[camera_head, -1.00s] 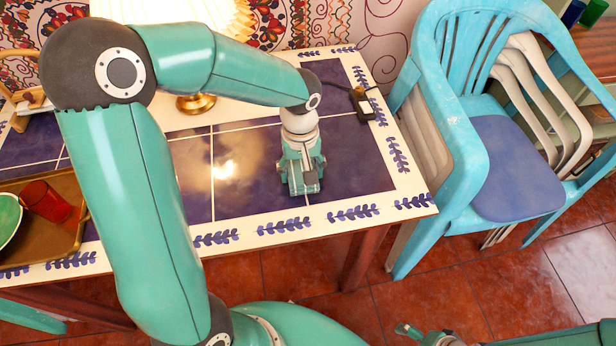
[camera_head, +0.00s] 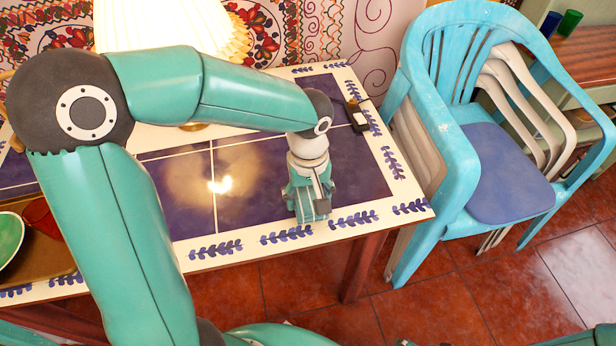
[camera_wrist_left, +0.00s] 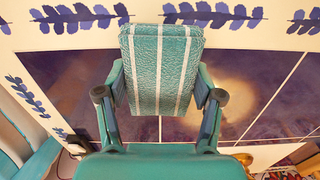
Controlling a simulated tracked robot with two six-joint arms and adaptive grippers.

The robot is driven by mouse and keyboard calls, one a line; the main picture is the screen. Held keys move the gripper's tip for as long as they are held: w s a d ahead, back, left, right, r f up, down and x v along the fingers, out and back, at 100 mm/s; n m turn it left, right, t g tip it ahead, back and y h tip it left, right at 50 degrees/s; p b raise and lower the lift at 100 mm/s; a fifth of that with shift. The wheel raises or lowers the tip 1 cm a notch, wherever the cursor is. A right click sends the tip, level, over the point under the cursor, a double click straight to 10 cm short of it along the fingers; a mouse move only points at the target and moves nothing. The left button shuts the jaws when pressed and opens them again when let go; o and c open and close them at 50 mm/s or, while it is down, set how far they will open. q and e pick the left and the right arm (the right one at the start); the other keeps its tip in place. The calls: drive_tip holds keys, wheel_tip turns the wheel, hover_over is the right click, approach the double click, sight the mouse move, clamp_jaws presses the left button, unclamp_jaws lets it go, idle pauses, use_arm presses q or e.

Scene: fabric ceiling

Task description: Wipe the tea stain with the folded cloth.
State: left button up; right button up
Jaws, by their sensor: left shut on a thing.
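My left gripper (camera_head: 312,212) is low over the dark blue tiled table top, near its front right edge. In the left wrist view it is shut on the folded cloth (camera_wrist_left: 160,70), which is teal with white stripes and sits between the two fingers. In the head view the cloth is mostly hidden under the gripper. The tea stain (camera_head: 190,178) looks like a cloudy brown patch on the tiles, left of the gripper, with a bright glare spot beside it. It also shows in the left wrist view (camera_wrist_left: 225,105), right of the cloth. Only a sliver of my right arm shows at the bottom edge.
A tray (camera_head: 55,262) with a red cup (camera_head: 38,215) and a green dish (camera_head: 8,238) is at the table's left. A lamp (camera_head: 170,25) stands at the back. A small dark object (camera_head: 356,115) lies at the back right. Stacked chairs (camera_head: 450,130) stand right of the table.

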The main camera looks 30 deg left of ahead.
use_arm(q)
drive_tip(key=shift+r+p, duration=1.6)
drive_tip(key=shift+r, duration=0.85)
